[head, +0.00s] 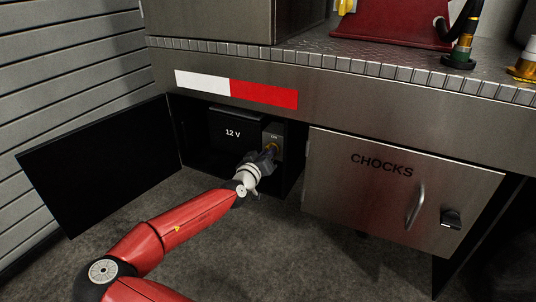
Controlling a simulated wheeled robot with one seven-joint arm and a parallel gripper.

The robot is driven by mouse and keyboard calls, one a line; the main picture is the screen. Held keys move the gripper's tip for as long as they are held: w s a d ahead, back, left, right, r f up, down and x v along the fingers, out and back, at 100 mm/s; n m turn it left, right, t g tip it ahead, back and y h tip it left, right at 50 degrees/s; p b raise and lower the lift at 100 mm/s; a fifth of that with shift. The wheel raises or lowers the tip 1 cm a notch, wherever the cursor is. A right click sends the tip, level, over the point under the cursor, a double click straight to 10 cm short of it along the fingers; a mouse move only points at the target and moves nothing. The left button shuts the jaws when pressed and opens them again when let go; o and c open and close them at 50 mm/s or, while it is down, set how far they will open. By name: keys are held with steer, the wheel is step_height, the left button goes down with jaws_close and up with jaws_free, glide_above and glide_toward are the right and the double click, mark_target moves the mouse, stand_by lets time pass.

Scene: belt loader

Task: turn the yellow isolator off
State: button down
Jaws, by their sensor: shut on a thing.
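The yellow isolator (271,148) is a small yellow part on a grey metal plate (277,131) inside an open compartment low on the loader. My gripper (266,154) reaches into the compartment and is shut on the isolator. The gripper covers most of the isolator, so its angle cannot be told. The small marking on the plate above it is too small to read.
A black box marked "12 V" (232,131) is left of the plate. The compartment's black door (100,160) hangs open at the left. A closed "CHOCKS" door (390,195) with a handle (415,205) is at the right. Grey floor lies below.

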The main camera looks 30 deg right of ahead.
steer(key=n, duration=1.2)
steer(key=shift+w+a+f, duration=0.1)
steer(key=shift+f, duration=0.1)
stand_by(0.3)
steer(key=c, duration=1.4)
jaws_free()
steer(key=shift+c, duration=0.2)
steer(key=v, duration=0.7)
steer(key=shift+s+a, duration=0.25)
steer(key=shift+a, duration=0.05)
